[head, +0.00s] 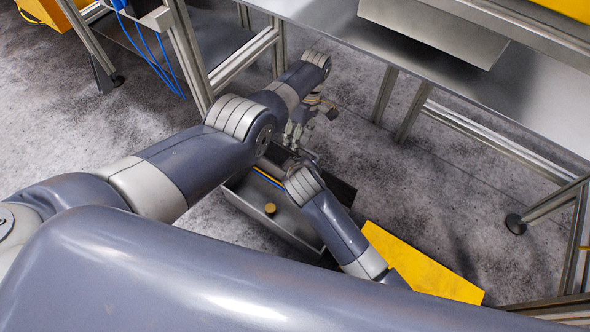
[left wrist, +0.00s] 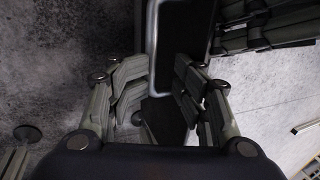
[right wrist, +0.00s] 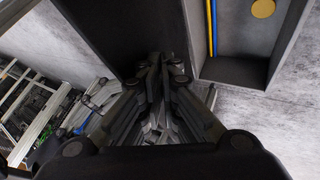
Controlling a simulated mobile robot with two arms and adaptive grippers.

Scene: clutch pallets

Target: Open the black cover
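A grey box (head: 262,226) sits on the floor; blue and yellow strips and a round yellow disc (head: 270,208) show inside it. The black cover (right wrist: 115,35) shows as a dark panel beside the box's interior in the right wrist view. In the left wrist view, a dark panel with a pale rim (left wrist: 152,45) lies beyond my left gripper (left wrist: 156,82), whose fingers are spread apart. My left gripper (head: 305,130) is above the box's far end. My right gripper (right wrist: 162,68) has its fingertips together by the dark panel; whether they touch it is unclear. The arms hide part of the cover.
A metal table (head: 470,75) stands behind and to the right, its legs near the box. A yellow flat panel (head: 415,265) lies right of the box. A metal frame with blue cables (head: 160,60) stands at the left.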

